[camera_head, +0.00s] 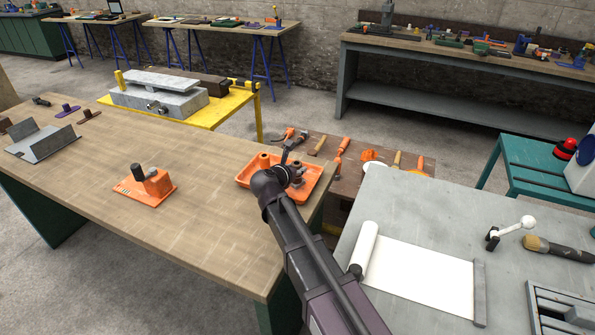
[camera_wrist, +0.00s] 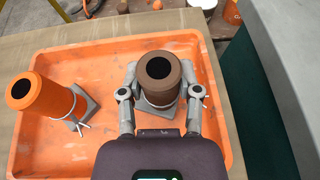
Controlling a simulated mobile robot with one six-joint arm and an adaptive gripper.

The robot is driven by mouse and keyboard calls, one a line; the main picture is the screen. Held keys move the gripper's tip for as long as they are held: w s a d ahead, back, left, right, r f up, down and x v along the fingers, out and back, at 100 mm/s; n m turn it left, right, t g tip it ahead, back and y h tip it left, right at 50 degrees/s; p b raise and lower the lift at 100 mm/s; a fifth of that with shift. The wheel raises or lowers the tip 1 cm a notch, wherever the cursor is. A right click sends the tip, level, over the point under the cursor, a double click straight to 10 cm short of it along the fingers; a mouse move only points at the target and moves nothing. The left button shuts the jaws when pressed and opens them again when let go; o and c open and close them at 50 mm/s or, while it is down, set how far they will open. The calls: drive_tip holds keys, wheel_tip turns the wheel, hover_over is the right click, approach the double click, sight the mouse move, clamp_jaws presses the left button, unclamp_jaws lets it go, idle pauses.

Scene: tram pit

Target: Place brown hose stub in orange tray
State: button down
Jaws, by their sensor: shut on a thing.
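The brown hose stub (camera_wrist: 159,84) is a short brown cylinder with a dark hole and a grey clamp-like base. It stands upright between the fingers of my gripper (camera_wrist: 160,93), which is shut on it. The stub is over or in the orange tray (camera_wrist: 112,52); I cannot tell whether its base touches the tray floor. In the head view, the orange tray (camera_head: 312,190) lies at the right end of the wooden table, and my arm hides part of it and the stub. An orange hose stub (camera_wrist: 40,95) with a similar grey base stands in the tray, left of my gripper.
An orange block with dark and grey cylinders (camera_head: 146,185) stands mid-table. A grey metal channel (camera_head: 42,143) lies at the left. A grey table with a white paper roll (camera_head: 420,275) is at the right. The wooden table (camera_head: 215,215) is clear around the tray's left side.

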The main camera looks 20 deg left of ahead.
drive_tip(key=shift+f, duration=0.2)
drive_tip(key=shift+c, duration=1.5)
unclamp_jaws()
drive_tip(key=shift+r, duration=0.1)
drive_tip(key=shift+r, duration=0.15)
drive_tip(key=shift+s+r, duration=0.1)
drive_tip(key=shift+s, duration=0.1)
drive_tip(key=p+v, duration=0.4)
drive_tip(key=v, duration=0.7)
drive_tip(key=shift+s+p, duration=0.25)
drive_tip(key=shift+p, duration=0.05)
drive_tip(key=shift+r, duration=0.1)
drive_tip(key=shift+r, duration=0.1)
